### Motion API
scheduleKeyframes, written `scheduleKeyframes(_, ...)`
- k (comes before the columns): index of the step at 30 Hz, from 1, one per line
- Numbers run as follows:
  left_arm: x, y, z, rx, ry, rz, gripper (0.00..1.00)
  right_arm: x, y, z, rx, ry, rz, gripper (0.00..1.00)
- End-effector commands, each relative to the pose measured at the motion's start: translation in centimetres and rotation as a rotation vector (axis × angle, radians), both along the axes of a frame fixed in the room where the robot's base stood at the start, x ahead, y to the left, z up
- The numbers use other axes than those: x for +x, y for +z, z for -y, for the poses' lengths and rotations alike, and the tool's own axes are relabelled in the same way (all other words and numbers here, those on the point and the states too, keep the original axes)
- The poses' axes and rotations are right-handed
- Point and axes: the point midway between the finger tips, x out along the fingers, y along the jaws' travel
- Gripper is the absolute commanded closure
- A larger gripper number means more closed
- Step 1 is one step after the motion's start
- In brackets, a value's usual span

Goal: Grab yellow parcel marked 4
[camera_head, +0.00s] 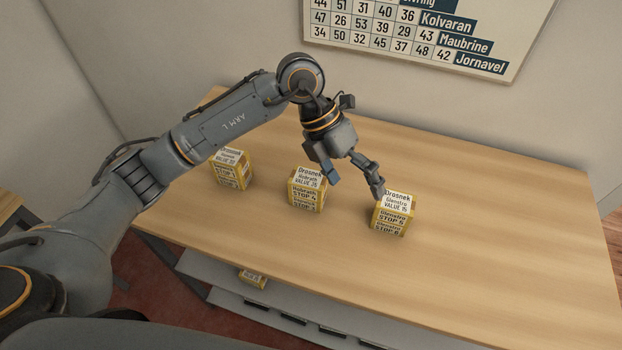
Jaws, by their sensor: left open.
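Three small yellow parcels with white printed labels stand in a row on the wooden counter. The middle parcel (306,196) shows "Drosnek", "VALUE 25" and "STOP 4", with a smaller stop line below. The right parcel (390,222) shows "VALUE 15", "STOP 5" and "STOP 6". My left gripper (354,182) is open and empty, fingers pointing down, between the middle and right parcels. One finger is near the right parcel's top; I cannot tell if they touch. My right gripper is out of view.
The counter (500,235) is clear to the right. Another yellow parcel (252,277) lies on a grey shelf (215,270) below the counter's front edge. A wall chart (420,35) with numbers and place names hangs behind.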

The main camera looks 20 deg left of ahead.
Motion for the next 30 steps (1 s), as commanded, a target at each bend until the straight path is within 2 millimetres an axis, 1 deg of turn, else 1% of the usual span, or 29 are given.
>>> scheduleKeyframes(1, 1.3, 0.9, -2.0, 0.126, 0.075, 0.000, 0.00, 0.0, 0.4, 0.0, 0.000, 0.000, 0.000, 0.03)
scheduleKeyframes(3, 2.7, 1.6, -4.7, 0.282, 0.195, -0.006, 0.00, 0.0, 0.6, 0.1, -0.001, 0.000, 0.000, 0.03)
scheduleKeyframes(6, 4.0, 2.8, -7.8, 0.438, 0.344, 0.001, 0.00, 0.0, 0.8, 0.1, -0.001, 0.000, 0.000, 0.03)
scheduleKeyframes(9, 4.8, 3.6, -9.6, 0.523, 0.438, 0.010, 0.00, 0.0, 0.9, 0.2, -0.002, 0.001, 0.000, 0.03)
scheduleKeyframes(11, 4.9, 3.7, -10.1, 0.546, 0.467, 0.011, 0.00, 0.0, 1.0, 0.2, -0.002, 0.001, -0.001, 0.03)
scheduleKeyframes(14, 5.0, 2.7, -10.4, 0.558, 0.480, 0.009, 0.00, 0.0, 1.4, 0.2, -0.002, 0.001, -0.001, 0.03)
scheduleKeyframes(21, 4.9, -1.9, -10.3, 0.555, 0.475, 0.007, 0.00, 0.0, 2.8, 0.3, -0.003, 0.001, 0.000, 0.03)
scheduleKeyframes(24, 5.0, -3.4, -10.3, 0.552, 0.477, 0.007, 0.00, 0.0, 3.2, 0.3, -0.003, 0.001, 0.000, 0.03)
scheduleKeyframes(27, 5.0, -4.4, -10.3, 0.551, 0.475, 0.010, 0.00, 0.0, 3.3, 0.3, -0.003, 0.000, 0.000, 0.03)
scheduleKeyframes(30, 5.1, -4.8, -10.3, 0.551, 0.475, 0.010, 0.00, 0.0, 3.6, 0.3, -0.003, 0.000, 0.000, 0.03)
